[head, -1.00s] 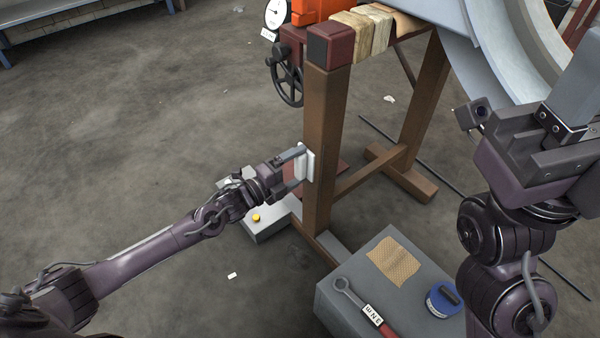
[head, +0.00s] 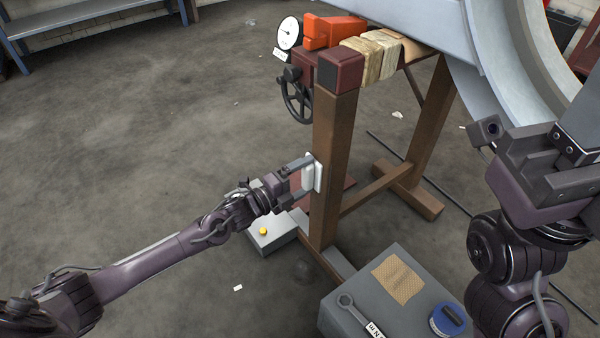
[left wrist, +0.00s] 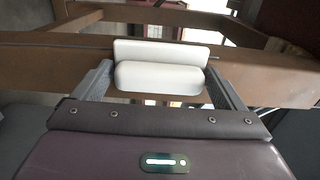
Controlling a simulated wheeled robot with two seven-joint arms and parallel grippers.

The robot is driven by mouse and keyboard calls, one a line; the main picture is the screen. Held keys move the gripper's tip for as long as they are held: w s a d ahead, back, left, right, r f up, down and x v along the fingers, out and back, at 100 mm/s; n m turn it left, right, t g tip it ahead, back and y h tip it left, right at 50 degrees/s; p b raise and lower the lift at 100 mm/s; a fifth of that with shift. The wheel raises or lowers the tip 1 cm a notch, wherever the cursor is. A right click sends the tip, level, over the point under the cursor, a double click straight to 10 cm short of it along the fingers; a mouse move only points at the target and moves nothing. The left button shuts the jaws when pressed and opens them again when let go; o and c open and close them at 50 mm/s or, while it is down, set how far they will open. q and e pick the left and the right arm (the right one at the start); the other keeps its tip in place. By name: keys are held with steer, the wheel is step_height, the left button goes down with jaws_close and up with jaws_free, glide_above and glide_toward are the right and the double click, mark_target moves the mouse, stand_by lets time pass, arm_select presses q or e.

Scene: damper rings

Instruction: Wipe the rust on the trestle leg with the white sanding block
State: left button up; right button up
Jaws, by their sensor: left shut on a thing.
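The white sanding block (head: 311,177) is held in my left gripper (head: 303,180), whose fingers are shut on its handle. The block is upright at the left face of the brown trestle leg (head: 334,130), around mid-height. It looks to be against the leg, though I cannot tell if it presses on it. In the left wrist view the block (left wrist: 160,78) sits between the fingers of my left gripper (left wrist: 158,84), in front of the leg (left wrist: 55,70). No distinct rust patch shows; the block may cover it. My right gripper (head: 535,165) is at the right, its fingertips unclear.
A grey box (head: 345,315) in front carries a tan mesh sheet (head: 398,279), a wrench (head: 352,308) and a blue round tin (head: 447,320). A grey block with a yellow knob (head: 263,231) stands behind my left wrist. A handwheel (head: 296,100) juts out left of the leg's top.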

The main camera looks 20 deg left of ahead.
arm_select(q)
steer(key=shift+s+d+r+p, duration=0.1)
steer(key=shift+s+d+p, duration=0.5)
steer(key=shift+s+d, duration=0.4)
steer(key=shift+s+d+r+p, duration=0.1)
steer(key=shift+s+d+p, duration=0.5)
steer(key=shift+d, duration=0.55)
steer(key=shift+s, duration=0.15)
steer(key=shift+w+a+f+b, duration=0.2)
steer(key=shift+w+a+b, duration=0.25)
steer(key=shift+w+a, duration=0.6)
steer(key=shift+w+a+b, duration=0.3)
steer(key=shift+w+a, duration=0.15)
steer(key=shift+a, duration=0.15)
steer(key=shift+w+a+b, duration=0.3)
steer(key=shift+w+a, duration=0.1)
steer(key=shift+a, duration=0.2)
steer(key=shift+w+a+r, duration=0.2)
steer(key=shift+w+a, duration=0.2)
steer(key=shift+a, duration=0.1)
